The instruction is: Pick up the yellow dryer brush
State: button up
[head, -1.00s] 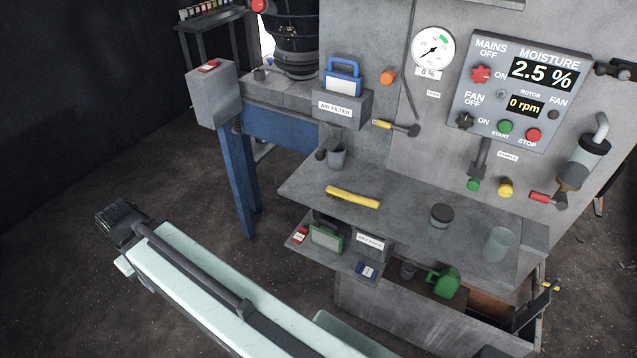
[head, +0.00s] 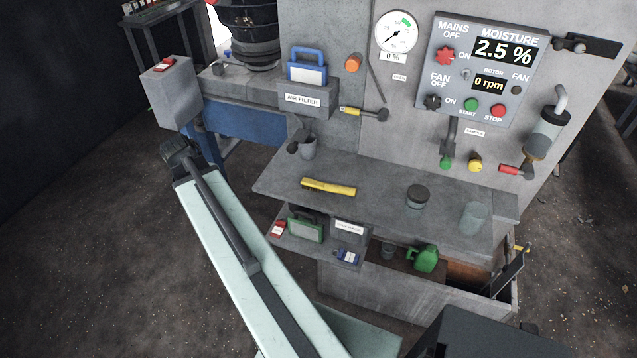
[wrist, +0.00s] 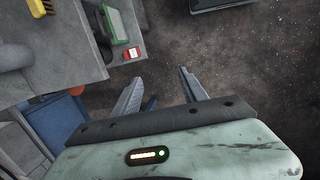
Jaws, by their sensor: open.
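The yellow dryer brush (head: 328,188) lies flat on the grey workbench shelf (head: 385,205) in the head view, left of the dark round jar. Part of it shows at the top left edge of the wrist view (wrist: 43,8). My gripper (wrist: 160,78) is open and empty in the wrist view, its two fingers apart over the dark floor. It is off to the side of the shelf, clear of the brush. In the head view my arm reaches up left of the bench, and its jaws cannot be made out.
A small cup (head: 308,148) stands behind the brush. A dark jar (head: 418,196) and a glass (head: 473,218) stand to its right. A lower shelf holds a green case (head: 305,229) and a red item (head: 278,229).

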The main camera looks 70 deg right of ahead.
jog(key=s+d+r+g, duration=0.2)
jog(key=s+d, duration=1)
jog(key=d, duration=0.3)
jog(key=g+p, duration=0.1)
send_near(331, 186)
jog(key=s+f, duration=0.1)
jog(key=f, duration=0.1)
jog(key=b+x, duration=0.3)
jog(key=x, duration=0.1)
jog(key=b+x, duration=0.4)
jog(key=shift+w+d+f+b, duration=0.15)
jog(key=shift+w+d+b, duration=0.05)
jog(key=shift+d+b, duration=0.1)
grip_shut()
